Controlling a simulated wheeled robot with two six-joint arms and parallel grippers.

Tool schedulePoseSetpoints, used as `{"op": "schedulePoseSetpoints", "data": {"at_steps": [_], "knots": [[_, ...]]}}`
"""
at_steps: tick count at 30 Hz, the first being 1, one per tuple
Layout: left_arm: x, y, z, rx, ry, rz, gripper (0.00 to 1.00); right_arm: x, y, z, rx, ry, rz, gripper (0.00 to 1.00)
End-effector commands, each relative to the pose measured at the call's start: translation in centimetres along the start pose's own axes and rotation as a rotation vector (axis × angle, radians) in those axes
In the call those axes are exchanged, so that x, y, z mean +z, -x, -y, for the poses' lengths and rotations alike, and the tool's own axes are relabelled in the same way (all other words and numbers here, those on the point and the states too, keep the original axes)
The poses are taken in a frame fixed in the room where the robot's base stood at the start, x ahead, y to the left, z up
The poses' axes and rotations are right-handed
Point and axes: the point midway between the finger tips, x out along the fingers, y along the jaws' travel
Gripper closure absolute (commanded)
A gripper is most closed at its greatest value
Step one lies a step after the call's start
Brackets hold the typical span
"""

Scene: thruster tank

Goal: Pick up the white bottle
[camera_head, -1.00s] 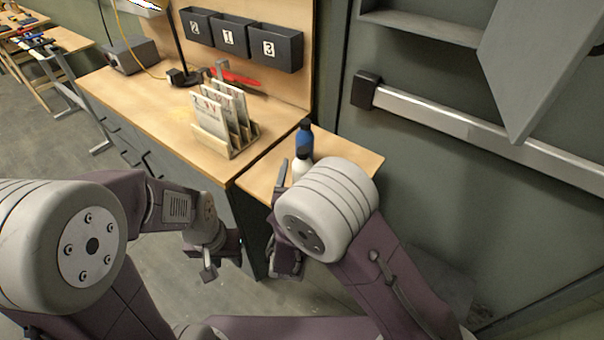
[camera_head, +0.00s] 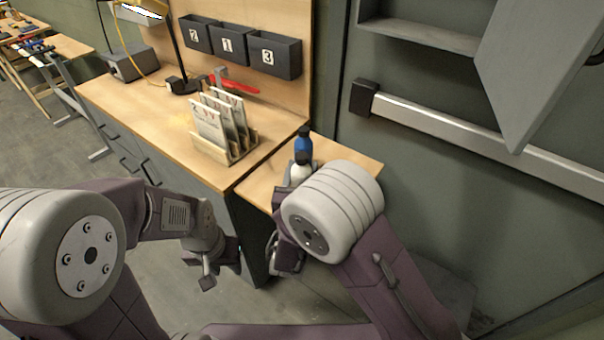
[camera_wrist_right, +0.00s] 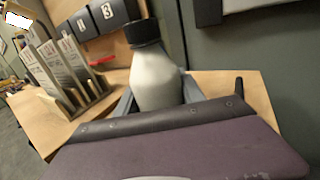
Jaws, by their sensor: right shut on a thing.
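The white bottle (camera_head: 301,172), with a black cap, stands upright near the front of the small wooden side table, partly hidden by my right arm in the head view. In the right wrist view the bottle (camera_wrist_right: 156,80) is large and sits between the fingers of my right gripper (camera_wrist_right: 159,98), which is shut on its body. My left gripper (camera_head: 220,272) hangs low in front of the workbench, away from the bottle, with its fingers apart and nothing between them.
A wooden rack of cards (camera_head: 226,145) is on the workbench (camera_head: 135,100) to the left. Numbered black bins (camera_head: 230,45) hang behind. A wall rail (camera_head: 470,130) runs at the right.

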Motion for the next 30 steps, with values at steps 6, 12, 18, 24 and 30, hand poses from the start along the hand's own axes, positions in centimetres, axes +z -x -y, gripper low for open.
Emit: {"op": "schedulePoseSetpoints", "data": {"at_steps": [6,12,18,24,30], "knots": [[-0.1,1.1,0.0,0.000,0.000,0.000,0.64,3.9,0.0,-0.1,0.001,-0.005,0.004,1.00],[-0.1,1.4,0.0,0.000,0.000,0.000,0.64,6.6,0.4,4.8,-0.005,-0.002,0.003,1.00],[0.2,-1.9,0.0,0.000,0.000,0.000,0.64,7.5,0.5,8.1,-0.007,-0.011,0.006,1.00],[0.4,-4.1,0.1,0.000,0.000,0.001,0.64,9.2,0.9,9.8,-0.003,-0.006,0.006,1.00],[0.4,-4.1,0.1,0.000,0.000,0.000,0.64,10.4,1.0,11.3,-0.001,-0.002,0.003,1.00]]}}
